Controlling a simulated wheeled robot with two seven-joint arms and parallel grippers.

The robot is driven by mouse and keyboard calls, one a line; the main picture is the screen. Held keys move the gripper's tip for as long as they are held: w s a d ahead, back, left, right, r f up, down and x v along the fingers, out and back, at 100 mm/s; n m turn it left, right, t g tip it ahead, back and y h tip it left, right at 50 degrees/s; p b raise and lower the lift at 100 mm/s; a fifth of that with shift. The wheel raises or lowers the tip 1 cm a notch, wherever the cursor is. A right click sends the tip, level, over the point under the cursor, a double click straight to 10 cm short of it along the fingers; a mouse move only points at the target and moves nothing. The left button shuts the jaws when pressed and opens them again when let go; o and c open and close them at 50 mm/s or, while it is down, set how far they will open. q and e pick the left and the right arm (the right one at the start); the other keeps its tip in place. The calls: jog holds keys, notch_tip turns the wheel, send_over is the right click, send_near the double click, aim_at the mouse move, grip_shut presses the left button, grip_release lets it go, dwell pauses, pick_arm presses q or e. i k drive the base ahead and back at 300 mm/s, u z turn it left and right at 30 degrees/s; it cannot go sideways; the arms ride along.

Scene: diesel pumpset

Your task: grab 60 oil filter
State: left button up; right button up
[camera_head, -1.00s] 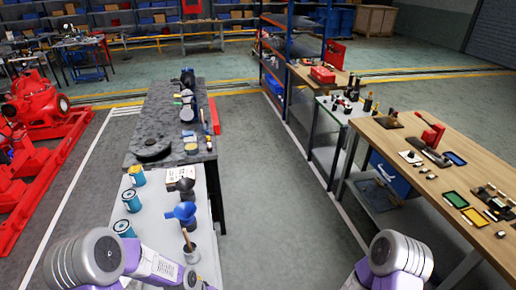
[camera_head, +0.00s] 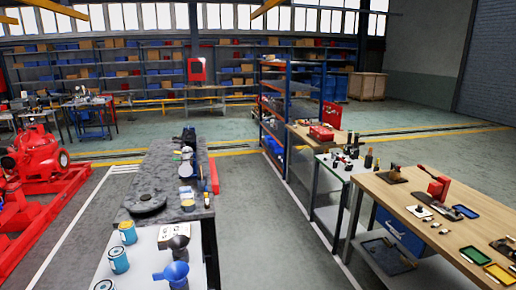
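Several blue-and-white cans that look like oil filters stand upright at the left edge of the near white table (camera_head: 142,262). The far one (camera_head: 127,232) has an orange-yellow top. A second can (camera_head: 118,260) stands nearer, and a third (camera_head: 103,285) is cut off by the bottom edge. I cannot read any number on them. Neither of my grippers is in view.
A blue funnel (camera_head: 173,273), a dark funnel (camera_head: 179,244) and a white box (camera_head: 170,233) share the white table. A dark workbench (camera_head: 170,203) adjoins it behind. A wooden bench (camera_head: 440,225) stands right, across a clear aisle (camera_head: 265,220). Red pumps (camera_head: 38,160) stand left.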

aim_at(127, 229)
jog(key=k, duration=1.3)
jog(key=u, duration=0.9)
jog(key=i, duration=0.8)
jog(key=u, duration=1.45)
jog(key=i, duration=1.85)
jog(key=z, duration=0.6)
jog(key=i, duration=1.2)
jog(key=z, duration=1.05)
